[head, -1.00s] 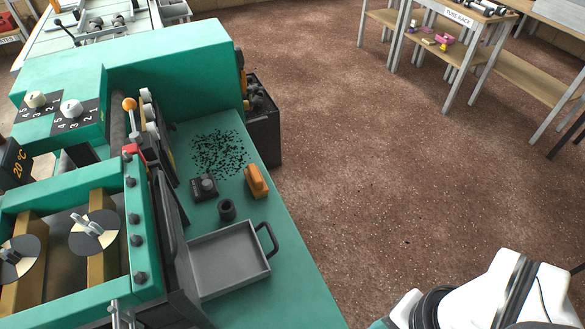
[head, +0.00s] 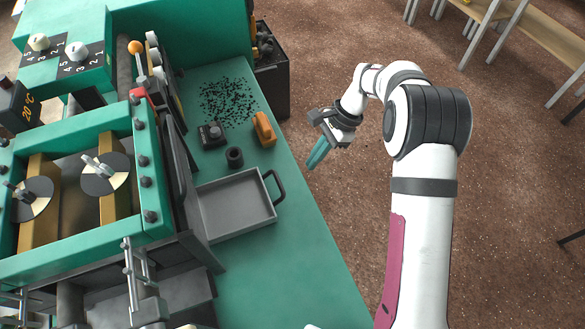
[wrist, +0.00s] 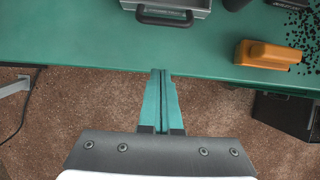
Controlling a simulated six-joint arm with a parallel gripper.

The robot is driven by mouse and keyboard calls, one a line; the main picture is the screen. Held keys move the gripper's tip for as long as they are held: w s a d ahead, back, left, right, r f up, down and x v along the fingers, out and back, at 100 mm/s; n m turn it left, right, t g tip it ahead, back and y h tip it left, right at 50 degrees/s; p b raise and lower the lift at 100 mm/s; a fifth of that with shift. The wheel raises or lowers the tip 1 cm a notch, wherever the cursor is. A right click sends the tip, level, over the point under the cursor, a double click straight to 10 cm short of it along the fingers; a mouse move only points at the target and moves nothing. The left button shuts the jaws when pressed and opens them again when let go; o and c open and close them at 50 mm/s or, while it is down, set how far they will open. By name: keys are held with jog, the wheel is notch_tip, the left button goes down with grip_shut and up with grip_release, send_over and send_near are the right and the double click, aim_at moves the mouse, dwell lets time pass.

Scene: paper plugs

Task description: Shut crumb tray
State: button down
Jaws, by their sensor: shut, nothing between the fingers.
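The grey crumb tray (head: 236,205) is pulled out of the green machine's side over the green worktop, with its open top showing and no crumbs visible in it. Its dark handle (head: 276,188) is on the right end; the handle also shows in the wrist view (wrist: 168,18) at the top. My gripper (head: 314,160) has teal fingers pressed together and empty. It hangs past the worktop's right edge, to the upper right of the handle and apart from it. In the wrist view my gripper (wrist: 162,72) points toward the handle across a strip of bare worktop.
An orange object (head: 263,129), a black knob block (head: 211,135) and a small dark cup (head: 235,157) stand on the worktop (head: 275,270) above the tray. Black crumbs (head: 228,100) lie scattered farther back. A dark bin (head: 270,85) stands beyond the edge.

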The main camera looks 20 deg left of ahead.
jog(key=x, duration=0.4)
jog(key=shift+s+a, duration=1.15)
jog(key=shift+a, duration=0.05)
jog(key=shift+s+a+r, duration=0.1)
jog(key=shift+s+a, duration=0.2)
send_over(231, 208)
